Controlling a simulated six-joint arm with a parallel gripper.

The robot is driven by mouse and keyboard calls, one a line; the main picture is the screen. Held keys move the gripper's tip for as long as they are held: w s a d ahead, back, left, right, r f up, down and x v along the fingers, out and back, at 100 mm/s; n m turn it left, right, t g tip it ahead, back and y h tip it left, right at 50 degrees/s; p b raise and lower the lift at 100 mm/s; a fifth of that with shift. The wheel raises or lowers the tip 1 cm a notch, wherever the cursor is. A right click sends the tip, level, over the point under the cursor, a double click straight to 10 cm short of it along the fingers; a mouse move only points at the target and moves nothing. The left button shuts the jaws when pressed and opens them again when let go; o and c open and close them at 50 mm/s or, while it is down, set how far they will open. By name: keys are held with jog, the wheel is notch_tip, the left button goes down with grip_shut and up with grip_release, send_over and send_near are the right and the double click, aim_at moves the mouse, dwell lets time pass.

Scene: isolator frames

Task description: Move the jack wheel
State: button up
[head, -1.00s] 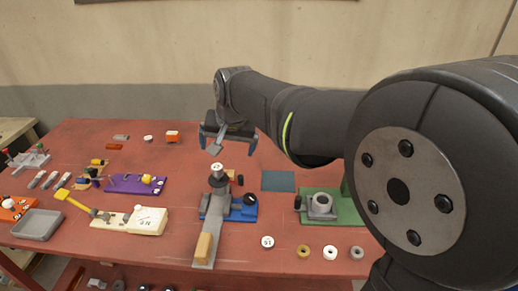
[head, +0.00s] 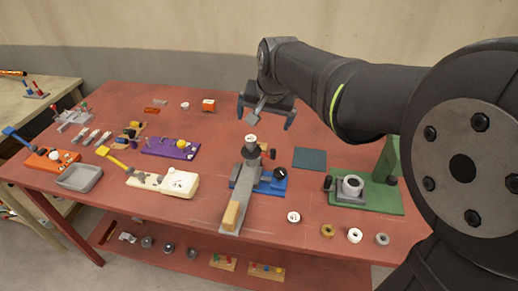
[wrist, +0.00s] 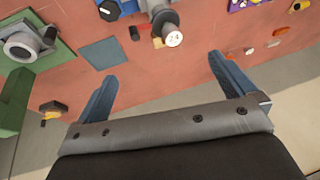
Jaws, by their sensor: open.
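A blue fixture (head: 270,186) carries a long grey bar (head: 231,216) with a wooden end block. A dark post with a white cap (head: 250,138) stands on it, and a black round knob (head: 280,173) sits at its right side. No part is labelled as the jack wheel, so I cannot tell which of these it is. In the wrist view the cap (wrist: 173,39) reads 24, and the knob (wrist: 108,10) is at the top edge. My gripper (head: 264,119) is open and empty, behind and above the fixture. Its spread fingers (wrist: 162,70) touch nothing.
A green fixture with a grey ring (head: 350,186) stands to the right, beside a flat teal pad (head: 310,158). Several small rings (head: 354,235) lie at the front. A cream box (head: 178,184), a purple fixture (head: 171,148) and a grey tray (head: 79,177) are to the left.

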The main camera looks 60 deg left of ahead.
aim_at(273, 150)
dwell(0.4)
jog(key=shift+w+a, duration=0.15)
jog(key=c, duration=0.6)
jog(key=w+a+m+h, duration=0.1)
jog(key=w, duration=0.1)
jog(key=w+a+r+m+h, duration=0.1)
jog(key=h, duration=0.1)
jog(key=shift+w+a+g, duration=0.1)
jog(key=shift+w+g, duration=0.25)
jog(key=shift+g, duration=0.05)
jog(key=c, duration=0.7)
jog(key=shift+m+h, duration=0.5)
jog(key=shift+h, duration=0.2)
jog(key=f, duration=1.1)
jog(key=w+f, duration=0.1)
jog(key=f, duration=0.4)
jog(key=shift+f, duration=0.4)
jog(key=shift+c, duration=0.2)
jog(key=shift+c, duration=0.2)
grip_shut()
